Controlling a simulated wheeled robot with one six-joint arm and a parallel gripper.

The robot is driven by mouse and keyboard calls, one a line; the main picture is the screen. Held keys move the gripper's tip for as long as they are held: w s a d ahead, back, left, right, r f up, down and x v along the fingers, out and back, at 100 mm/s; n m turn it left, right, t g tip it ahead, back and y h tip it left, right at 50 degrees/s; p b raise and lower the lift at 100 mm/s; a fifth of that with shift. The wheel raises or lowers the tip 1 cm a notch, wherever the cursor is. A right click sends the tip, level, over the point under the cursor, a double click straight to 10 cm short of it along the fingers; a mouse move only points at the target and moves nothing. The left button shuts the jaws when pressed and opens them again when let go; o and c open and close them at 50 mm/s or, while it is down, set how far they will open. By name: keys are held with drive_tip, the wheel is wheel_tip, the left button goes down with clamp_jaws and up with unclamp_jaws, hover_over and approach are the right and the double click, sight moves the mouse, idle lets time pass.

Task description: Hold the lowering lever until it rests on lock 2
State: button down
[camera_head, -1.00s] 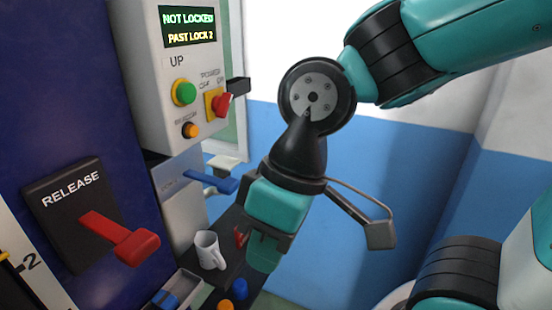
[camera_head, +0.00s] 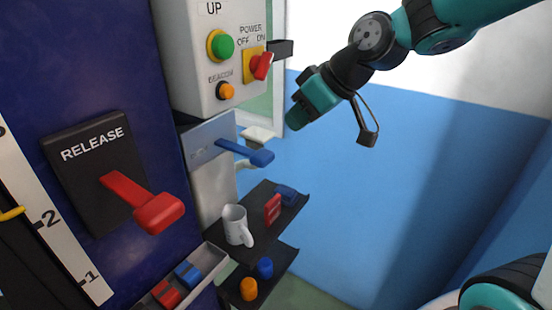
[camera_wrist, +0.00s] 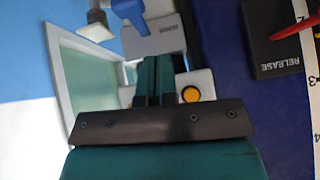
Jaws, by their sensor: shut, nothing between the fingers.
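A blue lever (camera_head: 247,152) sticks out from a light grey plate (camera_head: 208,137) below the control box; the plate's lettering is too small to read. The lever also shows at the top of the wrist view (camera_wrist: 128,10). My gripper (camera_head: 294,119) is shut and empty. It hangs in the air to the right of the control box, above and right of the blue lever, not touching it. A scale (camera_head: 55,232) marked 1 and 2 stands at the left, with a yellow pointer (camera_head: 12,213) close to mark 2. The lock display is out of view.
A red lever (camera_head: 145,203) sits on the black RELEASE panel (camera_head: 95,172). The control box (camera_head: 190,60) carries a green button, a red power switch and an orange beacon button. A mug (camera_head: 236,225) and small items stand on shelves below. The right side is open.

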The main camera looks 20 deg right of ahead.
drive_tip(key=shift+t, duration=0.7)
drive_tip(key=w+d, duration=0.3)
drive_tip(key=w, duration=0.1)
drive_tip(key=shift+w+d, duration=0.1)
drive_tip(key=shift+d, duration=0.25)
drive_tip(key=shift+a+f, duration=0.1)
drive_tip(key=p, duration=0.2)
hover_over(267, 153)
drive_tip(key=s+d, duration=0.1)
drive_tip(key=s, duration=0.1)
wheel_tip(267, 153, down, 7)
drive_tip(key=f, duration=0.2)
drive_tip(key=f+p, duration=0.1)
drive_tip(key=shift+w+d+f, duration=0.1)
drive_tip(key=shift+d+f, duration=0.1)
drive_tip(key=shift+d, duration=0.05)
drive_tip(key=shift+f, duration=0.3)
drive_tip(key=shift+f, duration=0.1)
